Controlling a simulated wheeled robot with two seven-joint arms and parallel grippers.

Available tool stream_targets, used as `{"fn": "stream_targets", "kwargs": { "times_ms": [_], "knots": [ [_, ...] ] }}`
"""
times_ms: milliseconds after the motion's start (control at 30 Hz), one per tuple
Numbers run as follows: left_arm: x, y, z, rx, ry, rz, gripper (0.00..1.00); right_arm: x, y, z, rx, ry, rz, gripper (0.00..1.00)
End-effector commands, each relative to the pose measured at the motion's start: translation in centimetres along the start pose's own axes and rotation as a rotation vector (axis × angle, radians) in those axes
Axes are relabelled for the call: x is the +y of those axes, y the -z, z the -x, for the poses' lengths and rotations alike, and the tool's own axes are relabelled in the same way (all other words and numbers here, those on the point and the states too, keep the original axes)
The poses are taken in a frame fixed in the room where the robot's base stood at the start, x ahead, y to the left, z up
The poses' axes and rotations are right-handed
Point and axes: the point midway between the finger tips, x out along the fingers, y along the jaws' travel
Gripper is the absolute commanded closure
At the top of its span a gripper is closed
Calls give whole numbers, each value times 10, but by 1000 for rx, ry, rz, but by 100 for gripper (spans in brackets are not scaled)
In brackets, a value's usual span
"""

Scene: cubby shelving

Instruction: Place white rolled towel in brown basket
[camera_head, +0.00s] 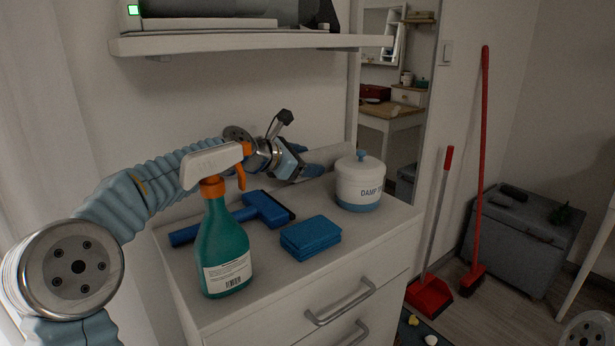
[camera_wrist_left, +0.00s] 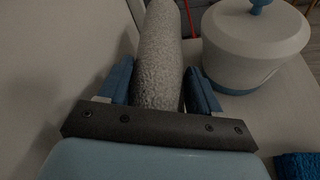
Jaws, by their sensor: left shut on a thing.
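The white rolled towel (camera_wrist_left: 160,55) shows in the left wrist view as a pale, fuzzy roll between the two blue fingers of my left gripper (camera_wrist_left: 160,88). My left gripper is shut on it. In the head view, my left gripper (camera_head: 309,161) is at the back of the white cabinet top, left of the white lidded canister. Part of the towel (camera_head: 326,156) shows there as a pale roll along the wall. I cannot tell whether it touches the cabinet top. No brown basket can be made out in either view. My right gripper is not in view.
The cabinet top (camera_head: 272,281) holds a green spray bottle (camera_head: 223,245), a blue squeegee (camera_head: 262,209), folded blue cloths (camera_head: 310,238) and the canister (camera_head: 360,186), close beside the gripper. A shelf (camera_head: 240,43) hangs above. A red broom (camera_head: 482,150) and dustpan (camera_head: 430,295) stand right.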

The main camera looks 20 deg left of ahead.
Motion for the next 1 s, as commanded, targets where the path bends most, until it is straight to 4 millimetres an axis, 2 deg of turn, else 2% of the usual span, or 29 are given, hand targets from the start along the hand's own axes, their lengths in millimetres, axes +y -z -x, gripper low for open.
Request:
{"fn": "stream_targets", "kwargs": {
  "times_ms": [200, 300, 400, 633, 667, 700, 800, 833, 1000],
  "knots": [
    [0, 11, -15, -1, 0, 2, 69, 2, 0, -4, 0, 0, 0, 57],
    [-8, 28, -22, -1, -1, -1, 69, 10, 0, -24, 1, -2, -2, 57],
    [-12, 37, -25, -2, -1, -1, 69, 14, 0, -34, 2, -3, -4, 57],
    [-11, 35, -24, -1, 0, 0, 69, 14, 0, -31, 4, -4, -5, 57],
    [-11, 35, -24, 0, 0, 0, 33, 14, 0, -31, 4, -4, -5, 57],
    [-11, 35, -24, 0, 0, 0, 27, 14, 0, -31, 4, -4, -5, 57],
    [-11, 35, -24, 0, 0, 0, 12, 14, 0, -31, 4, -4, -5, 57],
    [-11, 35, -24, 0, 0, 0, 10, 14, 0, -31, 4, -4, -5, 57],
    [-11, 35, -24, -1, 0, 0, 10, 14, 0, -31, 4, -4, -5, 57]
  ]
}}
